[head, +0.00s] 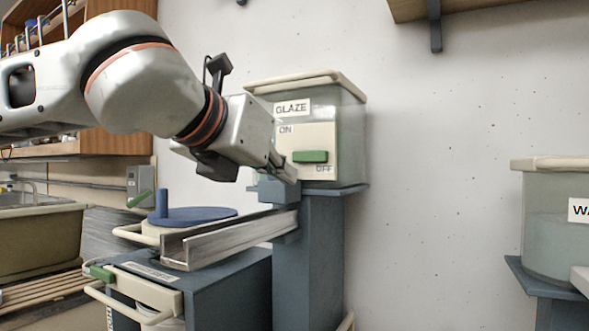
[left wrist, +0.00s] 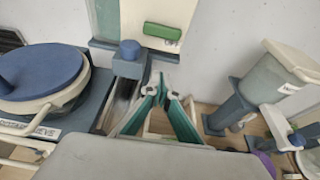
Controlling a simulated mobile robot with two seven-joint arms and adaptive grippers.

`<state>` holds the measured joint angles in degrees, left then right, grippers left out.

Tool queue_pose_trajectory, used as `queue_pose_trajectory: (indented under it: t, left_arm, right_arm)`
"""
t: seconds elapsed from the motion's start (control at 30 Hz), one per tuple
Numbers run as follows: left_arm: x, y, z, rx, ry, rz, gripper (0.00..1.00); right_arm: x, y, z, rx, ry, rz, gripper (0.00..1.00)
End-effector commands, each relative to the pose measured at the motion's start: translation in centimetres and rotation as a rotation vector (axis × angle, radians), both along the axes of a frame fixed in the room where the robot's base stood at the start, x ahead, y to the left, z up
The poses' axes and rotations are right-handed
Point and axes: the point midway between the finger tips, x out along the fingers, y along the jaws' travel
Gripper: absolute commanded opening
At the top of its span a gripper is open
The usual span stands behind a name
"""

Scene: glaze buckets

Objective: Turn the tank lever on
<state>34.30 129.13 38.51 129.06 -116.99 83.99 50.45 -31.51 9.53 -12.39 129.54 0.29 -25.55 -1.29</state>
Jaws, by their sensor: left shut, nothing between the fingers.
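The glaze tank (head: 350,120) is a clear box with a cream lid, marked GLAZE, on a blue-grey stand. Its cream front plate has ON at the upper left and OFF at the lower right. The green tank lever (head: 310,156) lies horizontal just above the OFF mark; it also shows in the left wrist view (left wrist: 162,32). My left gripper (head: 290,175) is shut and empty, with its tips below and left of the lever in the head view. In the left wrist view its green fingers (left wrist: 160,92) meet below the lever, apart from it. My right gripper is out of view.
A blue block (head: 275,189) and a metal trough (head: 230,238) sit below the tank. A blue round plate (head: 200,215) stands left of the trough. A second tank (head: 550,225) stands at the far right. Bare wall lies between the tanks.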

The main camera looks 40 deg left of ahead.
Motion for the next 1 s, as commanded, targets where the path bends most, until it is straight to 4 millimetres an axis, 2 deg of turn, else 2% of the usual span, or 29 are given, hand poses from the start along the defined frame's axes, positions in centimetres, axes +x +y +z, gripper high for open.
queue_pose_trajectory:
  t: [0.47,0.57,0.7,1.0]
  left_arm:
    - [8.4,2.0,-3.5,-0.002,0.009,0.000,0.00]
    - [8.2,2.0,-1.2,-0.001,-0.005,0.000,0.00]
    - [8.1,2.0,0.4,-0.001,-0.004,0.000,0.00]
    - [8.3,2.0,0.9,0.000,0.004,0.000,0.00]
  right_arm:
    - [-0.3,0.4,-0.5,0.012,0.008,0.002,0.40]
    - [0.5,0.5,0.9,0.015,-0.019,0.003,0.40]
    - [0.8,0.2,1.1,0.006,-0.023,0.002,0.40]
    - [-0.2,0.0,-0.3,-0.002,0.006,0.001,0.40]
